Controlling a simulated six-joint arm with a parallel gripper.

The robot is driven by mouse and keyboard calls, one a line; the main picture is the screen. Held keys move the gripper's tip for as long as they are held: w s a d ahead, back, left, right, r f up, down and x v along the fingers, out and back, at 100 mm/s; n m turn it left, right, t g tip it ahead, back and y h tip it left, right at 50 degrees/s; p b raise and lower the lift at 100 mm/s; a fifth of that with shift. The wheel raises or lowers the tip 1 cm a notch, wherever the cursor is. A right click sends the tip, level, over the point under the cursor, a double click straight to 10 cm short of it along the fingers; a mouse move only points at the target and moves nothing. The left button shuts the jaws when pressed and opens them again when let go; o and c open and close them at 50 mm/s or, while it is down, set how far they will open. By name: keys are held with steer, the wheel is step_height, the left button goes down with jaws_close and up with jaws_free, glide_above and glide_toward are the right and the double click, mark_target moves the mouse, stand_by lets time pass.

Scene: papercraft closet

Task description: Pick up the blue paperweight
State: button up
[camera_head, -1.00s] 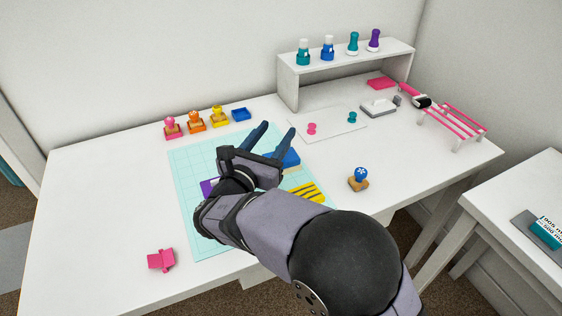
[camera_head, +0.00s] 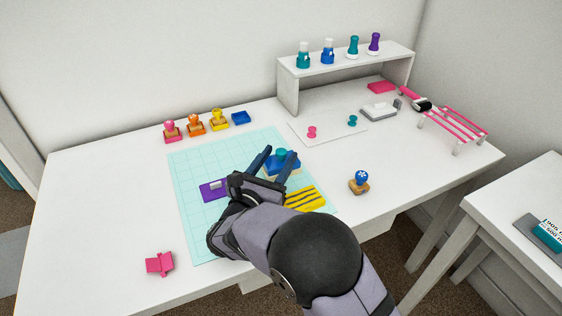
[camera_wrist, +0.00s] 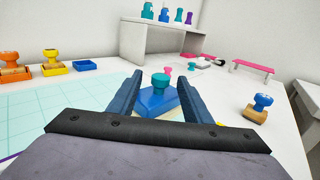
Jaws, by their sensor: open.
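The blue paperweight (camera_head: 284,168) is a blue block with a teal knob on top. It sits at the right part of the pale teal grid mat (camera_head: 190,160). In the wrist view the blue paperweight (camera_wrist: 157,100) shows between and beyond my two fingers, its knob upright. My gripper (camera_head: 280,152) is open and empty, its dark blue fingers pointing toward the paperweight. In the wrist view my gripper (camera_wrist: 160,85) has a finger on each side of the paperweight. I cannot tell whether either finger touches it. My gripper partly hides the block in the head view.
A purple block (camera_head: 212,190) and a yellow striped piece (camera_head: 304,199) lie on the mat near my gripper. A blue flower stamp (camera_head: 360,181) stands to the right. A pink piece (camera_head: 160,264) lies front left. Several stamps and a white shelf (camera_head: 345,58) stand at the back.

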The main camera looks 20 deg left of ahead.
mark_target(283, 150)
steer(key=w, duration=0.6)
steer(key=shift+d, duration=0.2)
jaws_close()
